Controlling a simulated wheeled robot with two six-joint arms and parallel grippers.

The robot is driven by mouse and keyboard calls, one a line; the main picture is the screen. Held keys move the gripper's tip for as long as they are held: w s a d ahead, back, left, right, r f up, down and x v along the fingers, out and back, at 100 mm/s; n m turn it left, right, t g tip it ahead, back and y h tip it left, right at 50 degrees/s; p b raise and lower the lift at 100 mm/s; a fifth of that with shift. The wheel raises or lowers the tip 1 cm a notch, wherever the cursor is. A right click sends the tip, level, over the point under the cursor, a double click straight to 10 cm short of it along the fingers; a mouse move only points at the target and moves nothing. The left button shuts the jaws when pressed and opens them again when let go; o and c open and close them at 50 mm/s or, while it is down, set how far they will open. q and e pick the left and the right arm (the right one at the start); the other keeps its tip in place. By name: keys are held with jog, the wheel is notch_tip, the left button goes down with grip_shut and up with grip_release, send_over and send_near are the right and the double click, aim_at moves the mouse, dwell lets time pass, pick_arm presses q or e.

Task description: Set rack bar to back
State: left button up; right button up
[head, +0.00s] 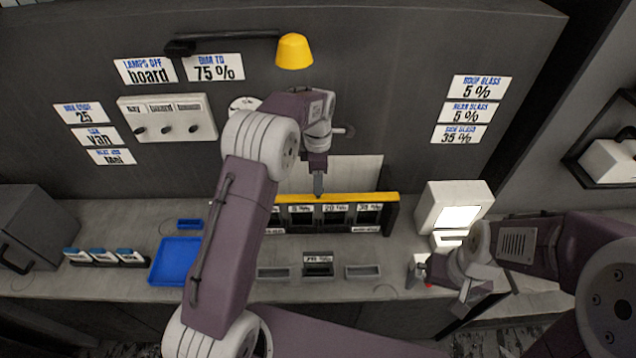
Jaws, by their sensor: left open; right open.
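The rack (392,218) stands on the bench against the dark back panel, with a yellow bar (365,198) along its top. Labelled slots sit below the bar; the rack's left part is hidden behind my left arm. My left gripper (318,192) is open and points down at the yellow bar, its tip at or just above the bar. I cannot tell whether it touches. My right gripper (428,278) is open, low over the bench to the right of the rack, near a small white-grey object with a red spot.
A blue tray (176,262) and several blue-topped blocks (104,257) lie at left. Small grey holders (318,268) sit in front of the rack. A white monitor-like device (452,208) stands at right. A yellow lamp (294,51) hangs above, near a switch panel (168,119).

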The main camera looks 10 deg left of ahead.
pick_arm(q)
jog(key=f, duration=0.1)
jog(key=w+f, duration=0.1)
jog(key=f, duration=0.1)
jog(key=shift+w+f+p, duration=0.1)
jog(key=shift+w+p, duration=0.15)
jog(key=shift+p, duration=0.05)
jog(key=shift+f, duration=0.4)
jog(key=shift+s+r, duration=0.2)
jog(key=shift+s, duration=0.4)
jog(key=c, duration=0.5)
jog(key=shift+w+f, duration=0.15)
jog(key=shift+w, duration=0.15)
grip_shut()
jog(key=shift+s, duration=0.15)
pick_arm(e)
jog(key=shift+w+r, duration=0.4)
jog(key=shift+r, duration=0.05)
